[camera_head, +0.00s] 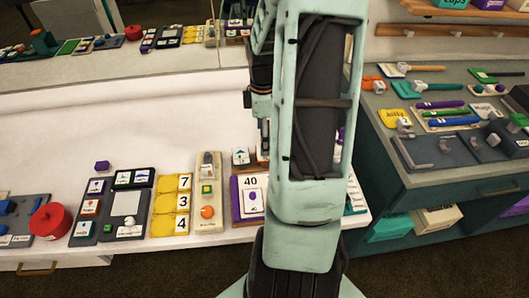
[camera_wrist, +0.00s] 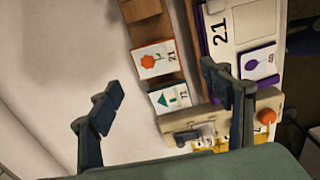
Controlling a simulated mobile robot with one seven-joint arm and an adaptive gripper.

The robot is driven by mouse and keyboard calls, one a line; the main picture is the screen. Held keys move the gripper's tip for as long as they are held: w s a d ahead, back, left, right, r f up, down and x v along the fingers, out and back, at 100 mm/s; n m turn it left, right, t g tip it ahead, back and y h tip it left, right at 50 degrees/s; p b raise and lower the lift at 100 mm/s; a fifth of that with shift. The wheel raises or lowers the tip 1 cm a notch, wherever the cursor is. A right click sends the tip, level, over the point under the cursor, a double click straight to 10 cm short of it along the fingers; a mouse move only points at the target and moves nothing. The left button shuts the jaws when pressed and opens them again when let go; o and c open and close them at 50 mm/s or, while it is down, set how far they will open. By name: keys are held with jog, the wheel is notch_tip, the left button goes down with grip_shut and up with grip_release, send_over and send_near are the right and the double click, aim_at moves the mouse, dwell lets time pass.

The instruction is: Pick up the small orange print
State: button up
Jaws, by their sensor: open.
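The small orange print (camera_wrist: 155,60) is a white card with an orange flower-like shape and a small number, shown in the wrist view. In the picture, the orange print lies above and between the fingertips, not between the pads. In the head view my arm covers the orange print; the teal card (camera_head: 240,155) shows just left of the arm.
A purple-edged board (camera_head: 234,198) with a purple-marked card stands beside the rack. A beige block with an orange knob (camera_head: 207,212), yellow number tiles (camera_head: 171,205) and a dark board (camera_head: 112,205) line the front left.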

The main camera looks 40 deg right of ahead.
jog(key=shift+w+f, duration=0.15)
jog(key=shift+f, duration=1.3)
jog(key=shift+w+f, duration=0.15)
jog(key=shift+f, duration=1.3)
jog(key=shift+f, duration=0.25)
jog(key=c, duration=0.9)
